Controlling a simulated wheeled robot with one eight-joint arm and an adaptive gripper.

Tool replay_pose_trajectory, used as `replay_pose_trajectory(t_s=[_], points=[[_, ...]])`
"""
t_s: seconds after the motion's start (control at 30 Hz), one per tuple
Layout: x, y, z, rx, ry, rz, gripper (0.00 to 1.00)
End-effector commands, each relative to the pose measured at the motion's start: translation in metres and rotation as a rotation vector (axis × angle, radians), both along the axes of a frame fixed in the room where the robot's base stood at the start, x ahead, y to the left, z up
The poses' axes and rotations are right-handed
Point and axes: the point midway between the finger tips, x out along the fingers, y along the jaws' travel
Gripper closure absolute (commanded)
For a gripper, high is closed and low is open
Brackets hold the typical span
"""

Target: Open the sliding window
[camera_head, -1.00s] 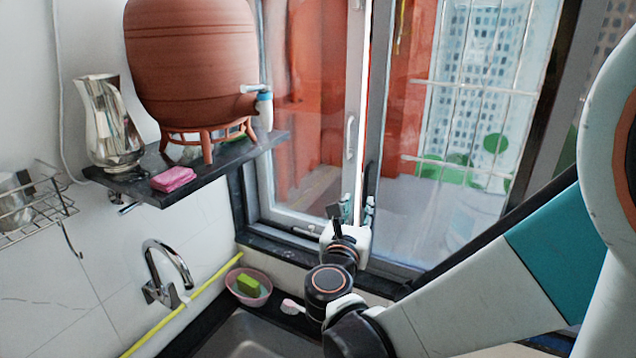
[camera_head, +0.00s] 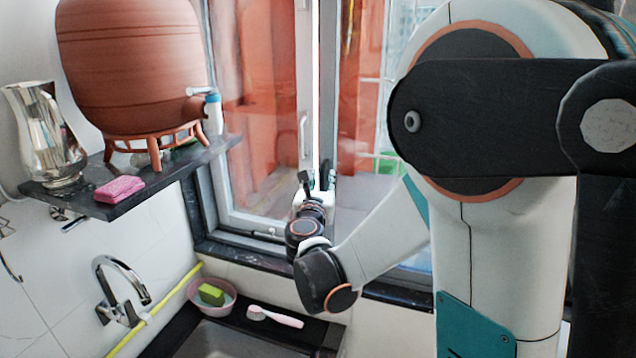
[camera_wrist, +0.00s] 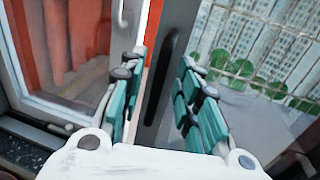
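The sliding window stands behind the sink. Its left pane (camera_head: 255,120) has a pale frame and a white handle (camera_head: 303,130). The right pane has a dark grey frame (camera_head: 327,90) and is mostly hidden by my arm in the head view. A narrow bright strip shows between the two frames. In the wrist view a long dark handle (camera_wrist: 174,62) on the grey frame lies between the teal fingers of my gripper (camera_wrist: 162,64). The fingers are apart, with space on both sides of the handle. In the head view my gripper (camera_head: 317,182) is small, near the frames' meeting edge.
A dark shelf (camera_head: 215,150) at the left holds a clay waterpot (camera_head: 135,60), a silver jug (camera_head: 45,135) and a pink sponge (camera_head: 119,189). Below are a faucet (camera_head: 125,280), a pink bowl (camera_head: 197,307) with a green sponge, a brush (camera_head: 275,317) and the sink (camera_head: 215,340).

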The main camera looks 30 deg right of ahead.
Motion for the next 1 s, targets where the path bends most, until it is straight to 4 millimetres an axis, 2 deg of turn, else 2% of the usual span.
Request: replay_pose_trajectory(t_s=[0.37,0.5,0.8,1.0], points=[[0.005,-0.004,0.0,0.0,0.0,0.0,0.7],[0.005,-0.003,0.0,0.0,0.0,0.0,0.99],[0.004,-0.004,0.0,0.0,0.0,-0.001,1.0],[-0.005,-0.013,-0.001,0.0,0.0,-0.004,1.0]])
